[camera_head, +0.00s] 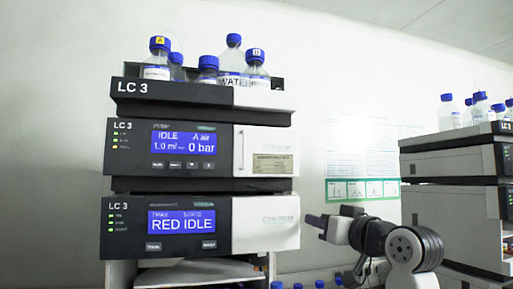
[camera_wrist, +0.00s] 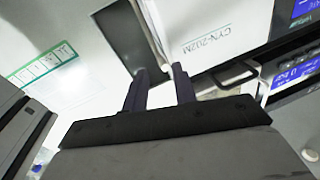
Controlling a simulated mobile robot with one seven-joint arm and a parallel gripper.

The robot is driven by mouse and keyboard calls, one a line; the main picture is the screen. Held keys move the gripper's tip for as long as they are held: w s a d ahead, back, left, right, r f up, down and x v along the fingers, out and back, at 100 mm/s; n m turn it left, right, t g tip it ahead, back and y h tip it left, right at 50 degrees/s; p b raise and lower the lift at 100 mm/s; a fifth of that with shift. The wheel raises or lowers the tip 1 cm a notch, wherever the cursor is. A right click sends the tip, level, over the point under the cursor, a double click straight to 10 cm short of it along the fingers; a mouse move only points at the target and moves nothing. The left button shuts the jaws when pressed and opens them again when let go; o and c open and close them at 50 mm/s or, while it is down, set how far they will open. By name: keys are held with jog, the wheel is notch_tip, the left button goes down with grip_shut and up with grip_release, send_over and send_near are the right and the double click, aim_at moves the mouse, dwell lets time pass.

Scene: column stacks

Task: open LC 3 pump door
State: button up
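The LC 3 pump module is the middle unit of the stack in the head view, with a blue screen reading IDLE and 0 bar. Its white door (camera_head: 265,152) is on the right half, with a thin upright handle (camera_head: 241,151) at the door's left edge. The door looks closed. My gripper (camera_head: 316,227) is right of the lower LC 3 module, lower than the pump door and apart from it. In the wrist view my gripper (camera_wrist: 160,75) is open, with nothing clearly held. A white panel marked CYN-202M (camera_wrist: 210,28) lies beyond the fingertips.
Blue-capped bottles (camera_head: 208,70) stand on the stack's top tray. A second stack (camera_head: 450,160) is at the right. A poster (camera_head: 362,188) hangs on the wall. A black loop handle (camera_wrist: 237,73) shows in the wrist view.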

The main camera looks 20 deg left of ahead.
jog(key=s+r+n+g+y, duration=0.4)
jog(key=s+r+n+g, duration=0.25)
jog(key=s+r, duration=0.85)
jog(key=p, duration=0.4)
send_near(250, 143)
jog(key=a, duration=0.4)
jog(key=s+a, duration=0.1)
jog(key=a, duration=0.1)
jog(key=shift+a, duration=0.25)
jog(key=shift+w+a+f, duration=0.1)
jog(key=shift+w+a, duration=0.05)
jog(key=shift+a, duration=0.4)
grip_shut()
